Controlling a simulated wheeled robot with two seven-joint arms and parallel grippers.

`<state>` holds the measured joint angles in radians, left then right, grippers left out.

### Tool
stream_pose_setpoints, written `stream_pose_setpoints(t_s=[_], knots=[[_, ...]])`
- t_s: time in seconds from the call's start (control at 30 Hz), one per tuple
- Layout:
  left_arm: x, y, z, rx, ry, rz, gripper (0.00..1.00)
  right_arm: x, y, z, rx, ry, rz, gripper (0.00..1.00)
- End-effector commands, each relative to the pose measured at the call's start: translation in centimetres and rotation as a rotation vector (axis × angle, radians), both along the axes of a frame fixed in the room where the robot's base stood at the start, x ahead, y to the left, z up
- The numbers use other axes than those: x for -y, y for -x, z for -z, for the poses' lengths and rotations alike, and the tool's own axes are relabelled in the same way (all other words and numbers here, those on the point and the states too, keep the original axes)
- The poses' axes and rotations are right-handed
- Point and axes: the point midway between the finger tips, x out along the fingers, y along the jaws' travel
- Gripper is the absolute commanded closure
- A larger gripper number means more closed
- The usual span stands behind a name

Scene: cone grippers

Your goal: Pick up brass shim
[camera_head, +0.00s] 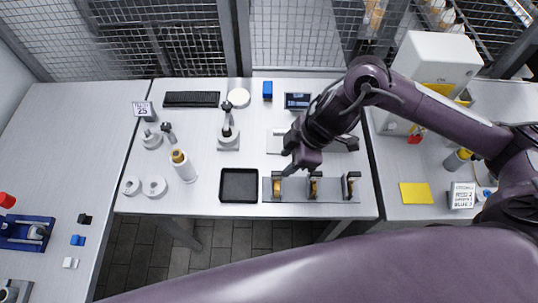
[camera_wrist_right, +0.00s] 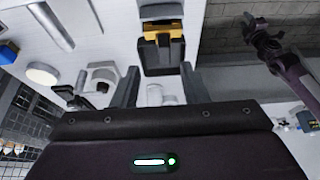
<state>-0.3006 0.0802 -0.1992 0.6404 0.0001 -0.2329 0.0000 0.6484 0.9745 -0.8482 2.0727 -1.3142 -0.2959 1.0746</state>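Several dark holders stand on the strip; the left holder (camera_head: 277,187) and the middle holder (camera_head: 313,185) carry brass-coloured pieces. The right wrist view shows a brass-yellow piece (camera_wrist_right: 163,32) at a black block (camera_wrist_right: 158,57), ahead of the fingers and apart from them. I cannot tell which piece is the brass shim. What seems to be my left gripper (camera_wrist_right: 264,35) hangs beyond the table edge, too small to read.
A black tray (camera_head: 239,185) lies left of the strip. A white bottle (camera_head: 183,166) and white rings (camera_head: 154,187) stand further left. A grey stand (camera_head: 228,134) is behind the tray. A yellow pad (camera_head: 416,193) lies on the right table.

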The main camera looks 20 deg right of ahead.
Motion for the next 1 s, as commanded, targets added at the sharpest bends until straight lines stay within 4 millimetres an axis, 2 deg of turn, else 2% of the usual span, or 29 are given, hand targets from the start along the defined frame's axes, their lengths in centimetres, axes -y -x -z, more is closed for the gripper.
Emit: stream_pose_setpoints(t_s=[0.03, 0.13, 0.33, 0.53, 0.7, 0.93, 1.0], knots=[[-0.1, 0.7, 0.1, -0.007, -0.001, 0.001, 0.64, 0.4, 0.1, 0.1, -0.010, 0.009, 0.002, 0.60], [-0.1, 0.9, 0.1, -0.008, -0.001, 0.001, 0.64, 0.3, 0.2, 0.6, -0.021, 0.012, 0.004, 0.60], [-0.1, 0.9, -0.4, -0.007, -0.001, 0.001, 0.64, -0.6, -0.1, 2.6, -0.020, 0.010, 0.004, 0.60], [-0.1, 0.7, -1.7, -0.006, 0.000, 0.001, 0.64, -1.9, -0.6, 5.0, -0.020, 0.011, 0.005, 0.60], [-0.1, 0.7, -1.8, -0.005, 0.000, 0.001, 0.64, -2.5, -0.8, 6.9, -0.015, 0.011, 0.005, 0.60], [-0.1, 0.7, -1.7, -0.006, 0.000, 0.001, 0.64, -2.6, -0.8, 7.1, -0.014, 0.010, 0.003, 0.60], [-0.1, 0.8, -1.7, -0.007, -0.001, 0.001, 0.64, -2.6, -0.8, 7.1, -0.014, 0.011, 0.003, 0.67]])
